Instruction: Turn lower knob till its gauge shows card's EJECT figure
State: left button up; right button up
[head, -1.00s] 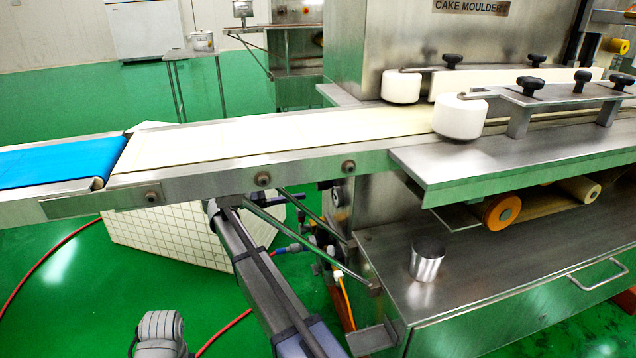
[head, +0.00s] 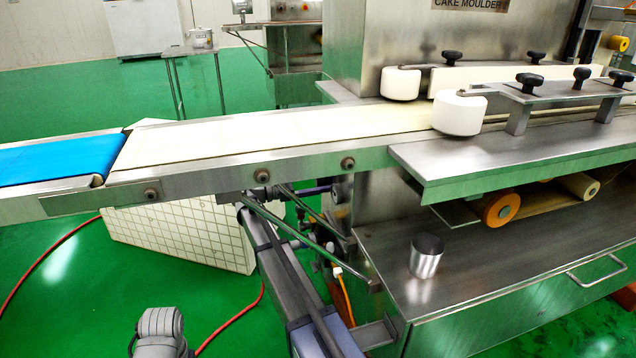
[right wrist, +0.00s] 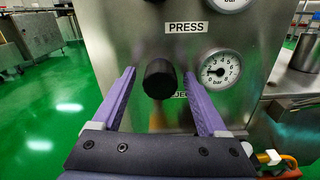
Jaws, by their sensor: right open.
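In the right wrist view, a black round knob (right wrist: 159,80) stands out from the steel panel. A partly hidden label (right wrist: 181,95), which seems to read EJECT, is just below it. A round bar gauge (right wrist: 220,68) is to the knob's right; its needle points roughly left, but the exact figure is too small to read. My right gripper (right wrist: 159,73) is open, one purple finger on each side of the knob, with visible gaps. In the head view, the right arm reaches under the conveyor and the knob cannot be made out. My left gripper and the card are not in view.
A PRESS label (right wrist: 186,27) and a second gauge (right wrist: 232,3) are higher on the panel. The conveyor (head: 240,140) runs above my right arm. A metal cup (head: 426,258) stands on the machine's lower shelf. An orange cable (head: 345,300) hangs near the arm.

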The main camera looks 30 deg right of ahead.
jog(key=shift+c, duration=0.3)
grip_shut()
dwell(0.4)
jog(key=m, duration=0.5)
jog(key=shift+m, duration=0.4)
jog(key=m, duration=1.2)
jog(key=shift+r+m, duration=0.1)
jog(key=shift+m, duration=0.3)
jog(key=m, duration=0.5)
